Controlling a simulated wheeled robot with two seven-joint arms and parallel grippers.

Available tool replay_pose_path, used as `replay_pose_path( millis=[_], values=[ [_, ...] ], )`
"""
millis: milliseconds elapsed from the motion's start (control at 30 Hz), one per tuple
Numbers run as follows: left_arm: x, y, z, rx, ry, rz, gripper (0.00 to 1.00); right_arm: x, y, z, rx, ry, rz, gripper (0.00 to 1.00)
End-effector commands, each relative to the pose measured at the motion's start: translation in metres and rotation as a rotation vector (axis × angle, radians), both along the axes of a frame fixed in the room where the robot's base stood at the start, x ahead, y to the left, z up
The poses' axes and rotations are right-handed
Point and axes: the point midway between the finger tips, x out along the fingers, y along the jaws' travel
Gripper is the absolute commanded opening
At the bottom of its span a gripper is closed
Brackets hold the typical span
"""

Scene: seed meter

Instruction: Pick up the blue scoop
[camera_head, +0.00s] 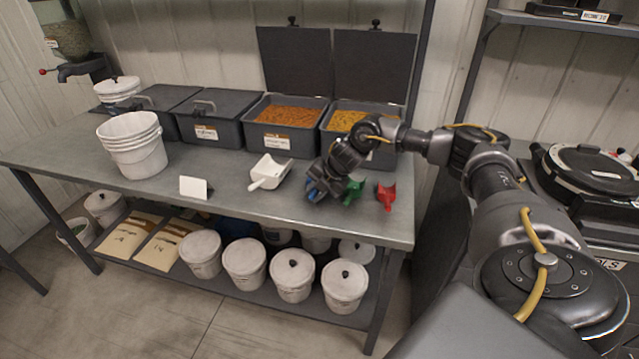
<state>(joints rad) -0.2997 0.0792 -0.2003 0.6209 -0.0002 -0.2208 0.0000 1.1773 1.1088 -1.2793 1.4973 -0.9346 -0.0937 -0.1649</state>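The blue scoop (312,190) lies on the table near its front edge, between a white scoop (268,173) on its left and a green scoop (353,191) on its right. My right gripper (320,187) is down over the blue scoop and covers most of it. Only small blue patches show beside and below the gripper. I cannot tell whether the fingers are open or shut, or whether they touch the scoop. My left gripper is not in view.
A red scoop (387,196) lies right of the green one. Two open grey bins (283,136) with grain stand behind, beside closed bins (217,117). A white bucket stack (133,146) and a blank card (195,187) stand left.

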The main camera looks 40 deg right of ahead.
Motion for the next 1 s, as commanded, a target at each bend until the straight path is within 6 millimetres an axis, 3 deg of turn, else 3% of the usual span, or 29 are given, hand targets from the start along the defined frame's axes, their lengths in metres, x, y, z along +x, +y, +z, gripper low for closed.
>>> replay_pose_path(
  millis=[133, 300, 733, 933, 1000],
  values=[
    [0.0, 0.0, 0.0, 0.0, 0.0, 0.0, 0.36, 0.0, 0.0, 0.0, 0.0, 0.0, 0.0, 0.23],
    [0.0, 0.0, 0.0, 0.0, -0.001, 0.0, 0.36, 0.0, 0.0, 0.0, 0.0, 0.0, -0.001, 0.01],
    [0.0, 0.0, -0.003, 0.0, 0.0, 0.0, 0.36, 0.001, 0.0, 0.006, 0.001, -0.003, -0.001, 0.0],
    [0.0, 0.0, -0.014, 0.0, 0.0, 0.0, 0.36, 0.001, 0.0, 0.032, 0.0, -0.007, 0.001, 0.0],
    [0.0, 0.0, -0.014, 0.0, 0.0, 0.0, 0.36, -0.012, 0.0, 0.045, 0.0, -0.006, 0.001, 0.0]
  ],
)
